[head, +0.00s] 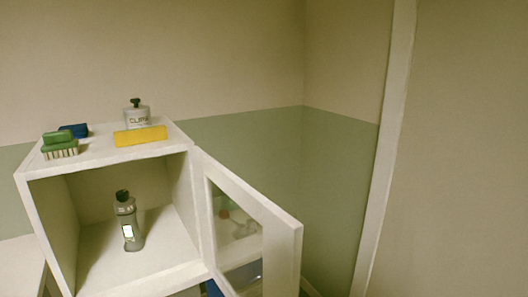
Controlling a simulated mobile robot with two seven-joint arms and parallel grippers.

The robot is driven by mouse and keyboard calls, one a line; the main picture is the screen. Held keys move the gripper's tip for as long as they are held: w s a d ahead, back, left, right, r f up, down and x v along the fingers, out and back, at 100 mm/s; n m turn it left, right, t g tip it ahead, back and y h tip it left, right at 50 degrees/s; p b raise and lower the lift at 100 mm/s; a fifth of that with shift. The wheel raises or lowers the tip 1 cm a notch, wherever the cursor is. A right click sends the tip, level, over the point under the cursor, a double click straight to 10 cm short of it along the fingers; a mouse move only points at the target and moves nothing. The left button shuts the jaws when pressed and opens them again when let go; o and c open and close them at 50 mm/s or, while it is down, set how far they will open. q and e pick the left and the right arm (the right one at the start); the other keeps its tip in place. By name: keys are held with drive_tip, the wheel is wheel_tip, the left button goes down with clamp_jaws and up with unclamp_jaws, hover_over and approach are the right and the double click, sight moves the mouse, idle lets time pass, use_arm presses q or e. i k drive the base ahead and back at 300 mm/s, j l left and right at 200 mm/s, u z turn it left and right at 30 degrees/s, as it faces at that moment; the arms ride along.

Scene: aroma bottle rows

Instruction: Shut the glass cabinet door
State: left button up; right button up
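The glass cabinet door (284,238) has a white frame and a clear pane (237,232). It stands open, swung out toward me from the right side of the white cabinet (111,275). Blurred shapes show through the pane. Inside the cabinet, a grey bottle (125,222) with a dark cap and a pale label stands upright on the floor. Neither of my grippers is in view.
On the cabinet top are a green brush (60,149), a blue item (75,130), a labelled bottle (137,116) and a yellow block (140,136). A white surface (20,265) is at lower left. Wall and a pale vertical post (385,160) stand right of the door.

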sight(283, 234)
drive_tip(key=i+l+u, duration=0.15)
drive_tip(key=l+u, duration=0.25)
drive_tip(key=i+l+u, duration=0.1)
drive_tip(key=l+u, duration=0.75)
drive_tip(key=l, duration=0.2)
drive_tip(key=k+l+u, duration=0.1)
drive_tip(key=l+u, duration=0.3)
drive_tip(key=l, duration=0.1)
